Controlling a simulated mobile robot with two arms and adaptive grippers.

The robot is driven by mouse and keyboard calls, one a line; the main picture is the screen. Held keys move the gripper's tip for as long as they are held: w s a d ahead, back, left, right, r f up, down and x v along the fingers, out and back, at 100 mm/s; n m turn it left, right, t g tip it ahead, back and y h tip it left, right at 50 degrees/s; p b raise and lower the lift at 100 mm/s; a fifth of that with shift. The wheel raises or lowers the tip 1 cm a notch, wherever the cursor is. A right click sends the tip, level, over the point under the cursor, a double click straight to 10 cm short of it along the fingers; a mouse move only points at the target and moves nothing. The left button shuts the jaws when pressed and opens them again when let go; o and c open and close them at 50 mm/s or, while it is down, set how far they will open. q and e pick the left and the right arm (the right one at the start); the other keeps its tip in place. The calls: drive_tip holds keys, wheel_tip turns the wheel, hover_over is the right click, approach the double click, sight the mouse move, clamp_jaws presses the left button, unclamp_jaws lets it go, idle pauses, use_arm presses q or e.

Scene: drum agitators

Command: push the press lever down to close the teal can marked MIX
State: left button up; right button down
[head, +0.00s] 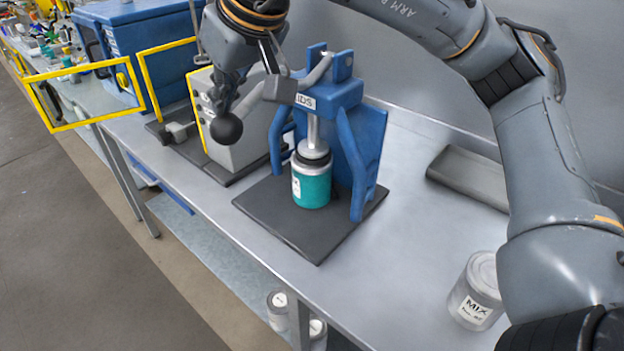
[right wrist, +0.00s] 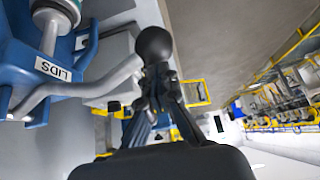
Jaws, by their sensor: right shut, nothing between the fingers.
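The blue press (head: 362,140), labelled LIDS, stands on a dark base plate on the bench. The teal can (head: 313,187) stands upright under its plunger (head: 313,130), whose dark pad is at the can's grey top; I cannot tell if they touch. The can's label is partly turned away. The grey press lever (head: 257,97) slopes down leftward to a black ball knob (head: 227,128). The lever and the knob (right wrist: 155,44) also show in the right wrist view. My right gripper (head: 222,98) is shut and empty, at the knob end of the lever; contact is unclear. My left gripper is out of view.
A grey can marked MIX (head: 474,292) stands at the bench's front right. A grey machine (head: 228,125) and a blue cabinet with an open yellow-framed door (head: 85,95) stand left. Cans sit below the bench.

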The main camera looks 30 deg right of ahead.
drive_tip(key=shift+s+a+r+p, duration=0.1)
drive_tip(key=shift+a+r+p, duration=0.05)
drive_tip(key=shift+r+p, duration=0.7)
drive_tip(key=shift+s+a+r+p, duration=0.15)
drive_tip(key=shift+r+p, duration=0.4)
drive_tip(key=shift+r, duration=0.6)
drive_tip(key=shift+w+r+p, duration=0.1)
drive_tip(key=shift+r+p, duration=1.65)
drive_tip(key=shift+r, duration=0.45)
drive_tip(key=r+p, duration=0.2)
drive_tip(key=r, duration=0.1)
drive_tip(key=r+p, duration=0.1)
drive_tip(key=shift+w+d+r+p, duration=0.15)
drive_tip(key=shift+d+r+p, duration=0.05)
drive_tip(key=shift+d+p, duration=0.15)
drive_tip(key=shift+r, duration=0.1)
wheel_tip(320, 180, up, 11)
drive_tip(key=d+p, duration=0.1)
drive_tip(key=p, duration=0.8)
drive_tip(key=shift+w+d, duration=0.2)
drive_tip(key=shift+w, duration=0.05)
